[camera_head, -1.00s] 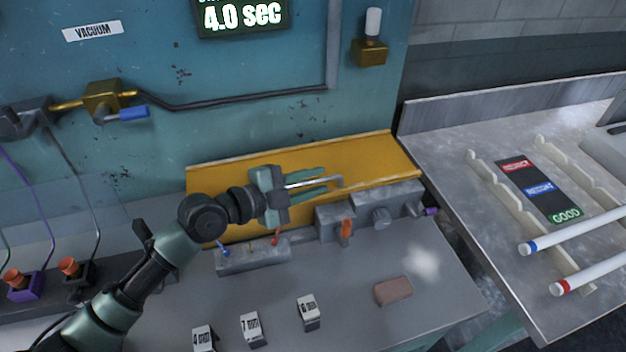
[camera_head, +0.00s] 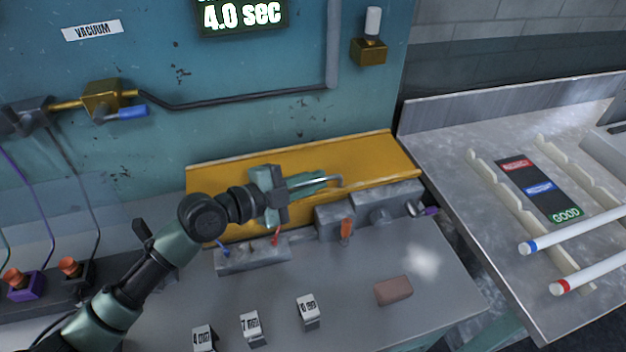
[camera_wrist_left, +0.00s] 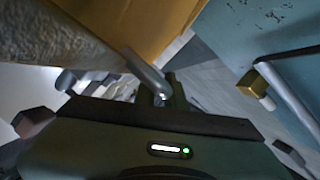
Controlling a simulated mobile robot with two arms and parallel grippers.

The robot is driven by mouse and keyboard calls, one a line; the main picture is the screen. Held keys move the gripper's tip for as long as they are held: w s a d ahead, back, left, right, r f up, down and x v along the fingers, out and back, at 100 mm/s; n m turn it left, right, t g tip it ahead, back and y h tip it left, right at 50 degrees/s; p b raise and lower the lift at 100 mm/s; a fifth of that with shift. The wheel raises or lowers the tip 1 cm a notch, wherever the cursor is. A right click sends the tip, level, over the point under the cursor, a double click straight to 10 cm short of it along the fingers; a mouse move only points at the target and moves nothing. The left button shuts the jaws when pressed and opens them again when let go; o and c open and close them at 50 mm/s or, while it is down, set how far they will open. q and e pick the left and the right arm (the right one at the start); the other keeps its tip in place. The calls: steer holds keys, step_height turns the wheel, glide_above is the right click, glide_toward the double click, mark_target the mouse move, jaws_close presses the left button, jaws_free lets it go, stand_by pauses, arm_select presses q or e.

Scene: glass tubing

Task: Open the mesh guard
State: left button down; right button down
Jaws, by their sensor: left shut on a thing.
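The guard shows as a yellow panel (camera_head: 385,152) lying along the back of the workbench, against the teal wall; it also shows in the left wrist view (camera_wrist_left: 135,22). I cannot make out mesh on it in the head view. A bent metal handle bar (camera_head: 334,180) is in front of the panel. My left gripper (camera_head: 308,183) is shut on this handle, its fingers lying along the bar. In the left wrist view the metal bar (camera_wrist_left: 145,72) reaches down to the fingers (camera_wrist_left: 160,92). My right gripper is not in view.
Grey fixtures (camera_head: 336,221) with an orange lever (camera_head: 346,229) stand just in front of the panel. A switch box (camera_head: 250,258) is below my left gripper. A brown block (camera_head: 393,291) and labelled blocks (camera_head: 308,312) are on the bench. A side table (camera_head: 450,140) stands right.

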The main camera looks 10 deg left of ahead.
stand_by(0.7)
arm_select(q)
steer(key=shift+w+r+n+p, duration=0.2)
steer(key=shift+r+n+p, duration=0.25)
steer(key=shift+r, duration=0.35)
steer(key=w+a+r+n+g+p, duration=0.1)
steer(key=w+a+r+n+g, duration=0.1)
steer(key=r, duration=0.5)
steer(key=shift+w+r+n+g, duration=0.15)
steer(key=shift+w+n+g, duration=0.45)
steer(key=shift+w+n, duration=0.55)
steer(key=c, duration=1.5)
jaws_free()
